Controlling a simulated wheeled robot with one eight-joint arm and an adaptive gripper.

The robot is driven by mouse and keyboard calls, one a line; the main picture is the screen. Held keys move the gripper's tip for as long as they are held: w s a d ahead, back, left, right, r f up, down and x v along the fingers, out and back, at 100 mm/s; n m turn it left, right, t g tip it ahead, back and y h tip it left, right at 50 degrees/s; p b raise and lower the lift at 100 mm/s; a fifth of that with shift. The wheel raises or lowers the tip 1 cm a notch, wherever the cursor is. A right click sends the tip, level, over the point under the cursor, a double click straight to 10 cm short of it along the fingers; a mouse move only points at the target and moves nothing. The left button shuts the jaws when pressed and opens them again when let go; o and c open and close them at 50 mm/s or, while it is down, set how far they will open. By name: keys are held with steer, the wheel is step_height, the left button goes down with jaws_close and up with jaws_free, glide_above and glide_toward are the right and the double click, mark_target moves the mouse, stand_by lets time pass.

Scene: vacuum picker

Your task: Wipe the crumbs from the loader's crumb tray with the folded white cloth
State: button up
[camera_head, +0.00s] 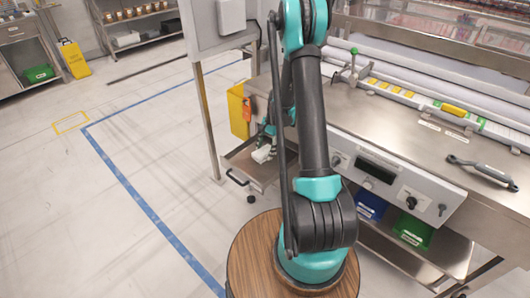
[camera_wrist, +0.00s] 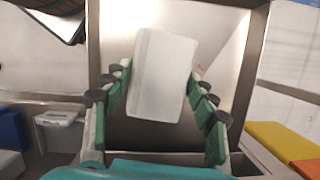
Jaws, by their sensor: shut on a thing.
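The folded white cloth (camera_wrist: 162,78) is a pale block between the green-padded fingers of my gripper (camera_wrist: 160,85) in the wrist view. My gripper is shut on it. The loader's crumb tray (camera_wrist: 118,28) is a bare metal pan around and beneath the cloth. In the head view the tray (camera_head: 247,172) sticks out at the loader's left end, and the cloth (camera_head: 262,153) shows over it, partly hidden by my arm. I cannot tell whether the cloth touches the tray floor. I cannot make out any crumbs.
A yellow bin (camera_head: 238,112) stands behind the tray beside a post (camera_head: 206,125). The steel counter (camera_head: 390,125) and control panel (camera_head: 385,178) lie right of my arm. A blue bin (camera_head: 371,205) and green bin (camera_head: 412,230) sit below.

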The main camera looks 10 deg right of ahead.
steer(key=shift+r, duration=0.15)
steer(key=shift+r, duration=1.35)
